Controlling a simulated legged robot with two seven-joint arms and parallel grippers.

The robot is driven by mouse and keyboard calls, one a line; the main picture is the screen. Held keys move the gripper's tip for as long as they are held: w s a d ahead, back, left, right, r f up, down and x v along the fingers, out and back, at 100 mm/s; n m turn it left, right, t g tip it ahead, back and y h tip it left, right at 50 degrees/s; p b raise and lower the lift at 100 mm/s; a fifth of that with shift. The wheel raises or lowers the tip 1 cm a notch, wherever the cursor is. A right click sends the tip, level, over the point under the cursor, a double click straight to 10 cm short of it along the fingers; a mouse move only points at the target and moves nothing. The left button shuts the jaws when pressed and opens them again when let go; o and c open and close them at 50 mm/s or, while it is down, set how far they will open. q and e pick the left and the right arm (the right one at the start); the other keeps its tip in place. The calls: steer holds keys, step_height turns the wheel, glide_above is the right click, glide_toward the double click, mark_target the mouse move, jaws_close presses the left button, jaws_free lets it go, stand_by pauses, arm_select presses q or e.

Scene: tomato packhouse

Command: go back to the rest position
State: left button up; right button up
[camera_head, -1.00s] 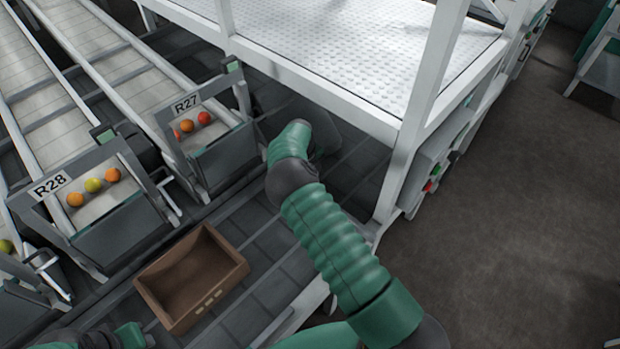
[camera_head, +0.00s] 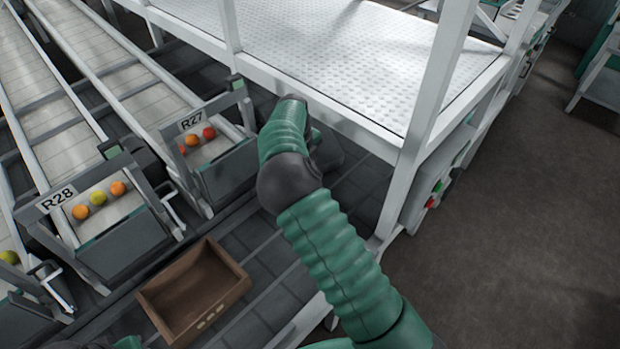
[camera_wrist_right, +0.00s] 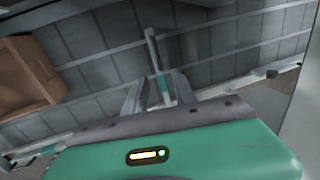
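My right arm reaches up from the bottom of the head view toward the R27 lane end, its wrist bent beside the white frame. My right gripper (camera_wrist_right: 160,92) shows in the wrist view beyond its green housing. I see nothing held there, but its finger gap is unclear. It points over the dark slatted belt. In the head view the arm hides most of it. Of my left side, only a green and dark sliver (camera_head: 128,342) shows at the bottom edge, too little to tell its fingers.
An empty brown crate (camera_head: 243,284) stands on the belt; it also shows in the wrist view (camera_wrist_right: 45,68). Lane ends R27 (camera_head: 228,165) and R28 (camera_head: 125,237) hold tomatoes. A white-framed platform (camera_head: 385,135) stands close to my right arm. Floor at right is clear.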

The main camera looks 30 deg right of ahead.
steer(key=shift+a+r, duration=0.15)
steer(key=shift+r, duration=0.45)
steer(key=shift+s, duration=0.1)
steer(key=s+a+r+n+p, duration=0.1)
steer(key=s+a+r+n, duration=0.1)
steer(key=s+a+n, duration=0.4)
steer(key=s+a+r+n+t+y+p, duration=0.1)
steer(key=s+a+n, duration=0.4)
steer(key=s+n, duration=0.5)
steer(key=s+a+r+n+t+y+p, duration=0.1)
steer(key=s+a+r+n+p, duration=0.2)
steer(key=n, duration=1.4)
steer(key=s+a, duration=0.3)
steer(key=s, duration=0.2)
steer(key=shift+s+a+n, duration=0.35)
steer(key=shift+n, duration=0.05)
